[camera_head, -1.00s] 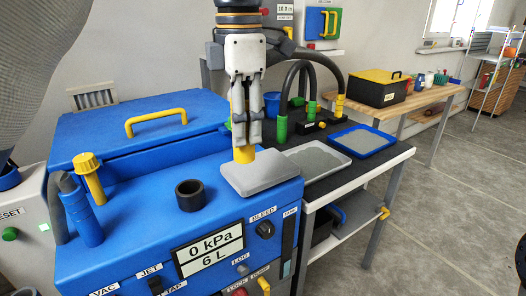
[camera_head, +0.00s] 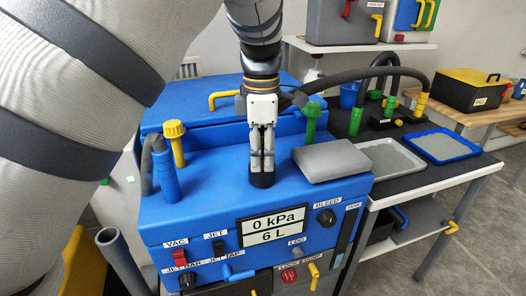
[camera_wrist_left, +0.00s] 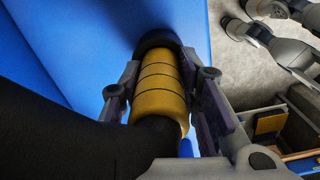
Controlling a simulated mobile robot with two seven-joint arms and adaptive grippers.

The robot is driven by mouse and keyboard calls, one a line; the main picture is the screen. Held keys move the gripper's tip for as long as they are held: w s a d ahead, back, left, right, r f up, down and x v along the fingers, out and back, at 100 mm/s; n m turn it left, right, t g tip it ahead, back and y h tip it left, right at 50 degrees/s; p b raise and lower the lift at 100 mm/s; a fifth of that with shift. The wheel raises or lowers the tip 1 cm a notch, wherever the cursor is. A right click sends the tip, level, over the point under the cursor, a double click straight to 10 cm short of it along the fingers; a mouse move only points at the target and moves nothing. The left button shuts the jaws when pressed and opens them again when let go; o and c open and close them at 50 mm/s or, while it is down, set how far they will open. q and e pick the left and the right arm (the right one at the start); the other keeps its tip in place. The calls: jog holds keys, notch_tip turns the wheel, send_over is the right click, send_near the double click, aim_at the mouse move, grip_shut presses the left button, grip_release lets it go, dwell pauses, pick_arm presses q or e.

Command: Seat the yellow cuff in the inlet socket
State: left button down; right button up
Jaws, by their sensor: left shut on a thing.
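My left gripper (camera_head: 262,176) is upright over the blue machine's top, with its fingertips down at the black inlet socket (camera_head: 262,181). It is shut on the yellow cuff (camera_wrist_left: 160,88), which its fingers hide in the head view. In the left wrist view, the gripper (camera_wrist_left: 165,85) has one finger on each side of the cuff. The cuff's far end meets the black socket ring (camera_wrist_left: 158,38) and looks lined up with it. How deep the cuff sits cannot be told. A dark hose (camera_wrist_left: 75,148) runs off the cuff's near end. My right gripper is not seen.
A grey pad (camera_head: 330,161) lies just right of the socket on the machine. A yellow-capped post (camera_head: 175,142) and a blue hose fitting (camera_head: 165,172) stand to the left. A hose (camera_head: 340,75) arches over the black bench, where a blue tray (camera_head: 442,146) lies.

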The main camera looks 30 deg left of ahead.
pick_arm(q)
jog(key=shift+s+f, duration=0.1)
jog(key=shift+f, duration=0.35)
jog(key=c, duration=1.2)
grip_release()
jog(key=shift+f, duration=0.35)
jog(key=shift+d, duration=0.1)
notch_tip(320, 180, up, 14)
jog(key=shift+f, duration=0.15)
jog(key=shift+f, duration=0.1)
